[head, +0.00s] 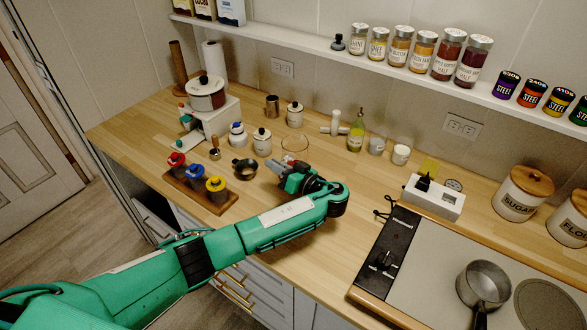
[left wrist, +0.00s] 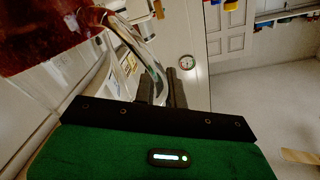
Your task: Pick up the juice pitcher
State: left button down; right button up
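The juice pitcher is clear glass with red juice. In the head view its round rim (head: 295,143) shows just beyond my left gripper (head: 280,163), which hides much of its body. In the left wrist view the red juice (left wrist: 40,35) fills the upper left corner, and the curved clear handle (left wrist: 140,45) runs down between the two dark fingers of my left gripper (left wrist: 161,88). The fingers are close together with the handle in the gap, and they look shut on it. I cannot tell whether the pitcher is off the counter. My right gripper is in neither view.
Near the pitcher stand a lidded jar (head: 262,142), a dark round cup (head: 245,168) and a wooden rack (head: 200,192) with coloured-lid jars. An oil bottle (head: 356,132) and a white device (head: 433,196) are to the right. The shelf (head: 300,36) runs above.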

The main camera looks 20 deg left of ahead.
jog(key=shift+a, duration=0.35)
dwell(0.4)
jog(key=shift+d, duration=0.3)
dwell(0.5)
